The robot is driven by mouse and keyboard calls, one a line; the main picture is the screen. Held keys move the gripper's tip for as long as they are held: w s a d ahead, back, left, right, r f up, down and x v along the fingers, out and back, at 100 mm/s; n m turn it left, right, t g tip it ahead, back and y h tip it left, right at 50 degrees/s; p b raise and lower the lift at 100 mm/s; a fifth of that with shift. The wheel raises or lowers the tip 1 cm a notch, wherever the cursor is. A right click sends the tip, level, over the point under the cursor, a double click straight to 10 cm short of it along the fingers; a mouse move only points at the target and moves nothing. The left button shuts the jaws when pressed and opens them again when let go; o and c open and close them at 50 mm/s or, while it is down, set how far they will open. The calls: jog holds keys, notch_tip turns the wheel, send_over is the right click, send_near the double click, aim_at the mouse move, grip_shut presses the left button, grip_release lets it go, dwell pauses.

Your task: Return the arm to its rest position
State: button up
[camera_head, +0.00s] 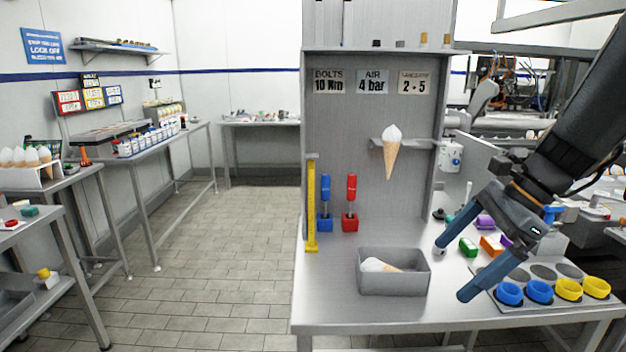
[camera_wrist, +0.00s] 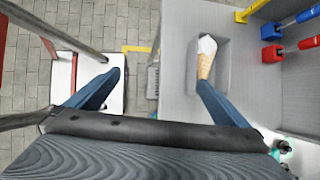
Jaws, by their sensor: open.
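My gripper (camera_head: 452,268) is at the right in the head view, with its two blue fingers spread apart and nothing between them. It is above the metal table (camera_head: 340,309), to the right of the grey bin. In the wrist view the open fingers (camera_wrist: 160,92) show with floor and table edge beyond them. An ice cream cone (camera_head: 378,265) lies in the grey bin (camera_head: 395,286); this cone also shows in the wrist view (camera_wrist: 206,57), just beyond the right finger. Another cone (camera_head: 391,150) is upright in a holder on the grey back panel (camera_head: 345,130).
Blue and yellow cups (camera_head: 538,291) sit in a tray under my gripper. Coloured blocks (camera_head: 490,246) lie behind it. Left benches hold a rack of cones (camera_head: 30,160). The floor (camera_head: 220,265) between is clear.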

jog(key=s+a+f+n+h, duration=0.3)
jog(key=f+n, duration=0.3)
jog(key=n, duration=0.3)
jog(key=s+a+f+n+h, duration=0.3)
jog(key=f+n, duration=0.4)
jog(key=n, duration=0.3)
jog(key=shift+s+a+g, duration=0.4)
jog(key=shift+s+a, duration=0.2)
jog(key=shift+s, duration=0.45)
